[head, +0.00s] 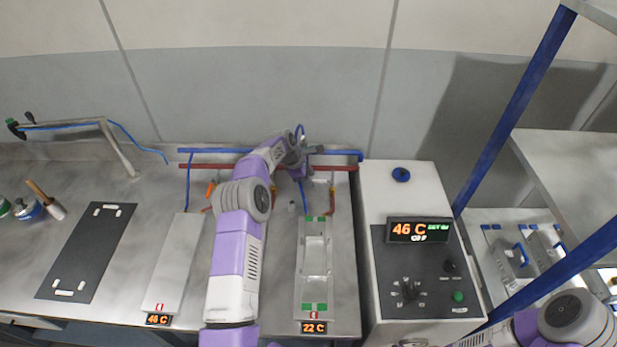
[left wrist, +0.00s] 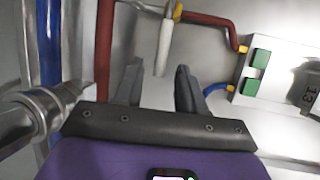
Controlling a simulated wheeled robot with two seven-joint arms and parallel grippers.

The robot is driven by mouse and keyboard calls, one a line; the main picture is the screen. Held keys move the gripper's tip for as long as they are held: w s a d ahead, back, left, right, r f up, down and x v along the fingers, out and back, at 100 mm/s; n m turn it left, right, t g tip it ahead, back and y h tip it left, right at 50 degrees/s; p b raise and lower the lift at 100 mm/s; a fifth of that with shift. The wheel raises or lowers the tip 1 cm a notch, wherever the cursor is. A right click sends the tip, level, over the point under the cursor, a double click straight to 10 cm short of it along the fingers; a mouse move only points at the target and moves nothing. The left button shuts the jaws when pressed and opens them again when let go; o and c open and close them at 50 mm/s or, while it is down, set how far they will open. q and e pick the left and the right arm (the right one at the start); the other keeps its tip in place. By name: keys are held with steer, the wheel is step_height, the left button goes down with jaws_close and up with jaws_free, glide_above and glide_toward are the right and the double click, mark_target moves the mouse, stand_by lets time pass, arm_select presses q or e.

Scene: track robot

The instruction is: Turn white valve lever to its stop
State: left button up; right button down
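The white valve lever (left wrist: 164,48) shows in the left wrist view, hanging from a yellow fitting (left wrist: 178,11) on the red pipe (left wrist: 213,19). Its free end lies between my left gripper's (left wrist: 160,68) two fingertips in the picture, with a gap on each side. The fingers are apart and hold nothing. I cannot tell how deep the lever sits between them. In the head view my left gripper (head: 303,158) is at the back of the bench, by the red and blue pipes, and I cannot make out the lever clearly there. My right gripper is not in view.
A pale plate with green blocks (head: 314,262) stands in front of the pipes, with a 22 C display (head: 313,328). A plain plate (head: 172,265) is left of my arm. A control cabinet (head: 408,185) stands to the right. A blue pipe (head: 335,152) runs along the back wall.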

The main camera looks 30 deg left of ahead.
arm_select(q)
jaws_close()
